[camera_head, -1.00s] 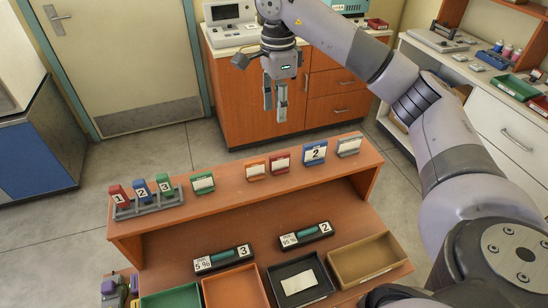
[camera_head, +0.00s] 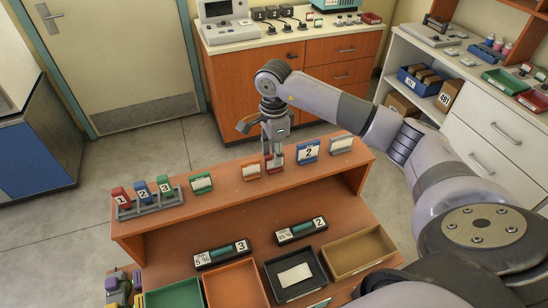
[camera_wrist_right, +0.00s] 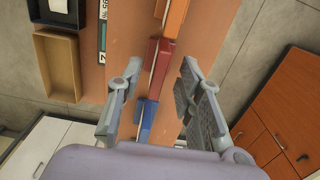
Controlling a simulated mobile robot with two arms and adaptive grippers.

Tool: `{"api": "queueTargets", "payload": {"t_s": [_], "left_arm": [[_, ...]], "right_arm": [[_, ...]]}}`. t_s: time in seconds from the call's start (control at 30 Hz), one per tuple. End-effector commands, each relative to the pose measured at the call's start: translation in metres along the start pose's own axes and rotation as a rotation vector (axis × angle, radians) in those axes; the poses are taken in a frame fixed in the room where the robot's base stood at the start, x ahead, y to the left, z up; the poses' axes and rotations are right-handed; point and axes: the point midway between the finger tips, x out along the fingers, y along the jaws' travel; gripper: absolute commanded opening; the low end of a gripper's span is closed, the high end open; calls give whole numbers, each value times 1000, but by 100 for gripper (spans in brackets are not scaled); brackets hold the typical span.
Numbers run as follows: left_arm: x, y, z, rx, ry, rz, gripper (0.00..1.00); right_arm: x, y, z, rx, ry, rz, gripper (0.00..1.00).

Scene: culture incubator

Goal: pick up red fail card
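The red card (camera_head: 274,162) stands on the upper shelf, between an orange card (camera_head: 251,171) and a blue card marked 2 (camera_head: 308,152). My right gripper (camera_head: 273,158) is over it in the head view and partly hides it. In the right wrist view, the red card (camera_wrist_right: 158,58) shows between the two spread fingertips of my right gripper (camera_wrist_right: 161,68). The fingers stand apart from it on both sides. The blue card (camera_wrist_right: 147,117) shows nearer the palm and the orange card (camera_wrist_right: 177,16) farther ahead. My left gripper is not in view.
A green card (camera_head: 201,184) and a rack (camera_head: 150,204) with red, blue and green numbered items stand on the shelf's left; a pale card (camera_head: 341,144) stands right. Below lie two dark labelled blocks and green, orange, black (camera_head: 318,279) and tan trays (camera_head: 359,251).

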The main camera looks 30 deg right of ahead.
Motion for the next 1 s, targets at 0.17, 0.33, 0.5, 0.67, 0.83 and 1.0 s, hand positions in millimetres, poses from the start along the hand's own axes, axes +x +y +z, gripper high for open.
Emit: {"api": "queueTargets", "payload": {"t_s": [0.17, 0.33, 0.5, 0.67, 0.83, 1.0], "left_arm": [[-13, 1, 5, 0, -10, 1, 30], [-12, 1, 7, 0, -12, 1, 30], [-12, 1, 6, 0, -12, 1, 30], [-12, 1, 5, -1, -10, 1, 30], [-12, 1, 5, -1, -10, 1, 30], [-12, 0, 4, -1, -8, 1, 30]], "right_arm": [[19, 1, 0, -1, -1, 2, 33], [24, 0, 0, -1, -2, -1, 33], [24, 0, 0, -1, -1, -1, 29], [24, 0, 0, -1, -1, -1, 19], [24, 0, 0, 0, -1, -1, 7], [24, 0, 0, 0, -1, -1, 0]]}}
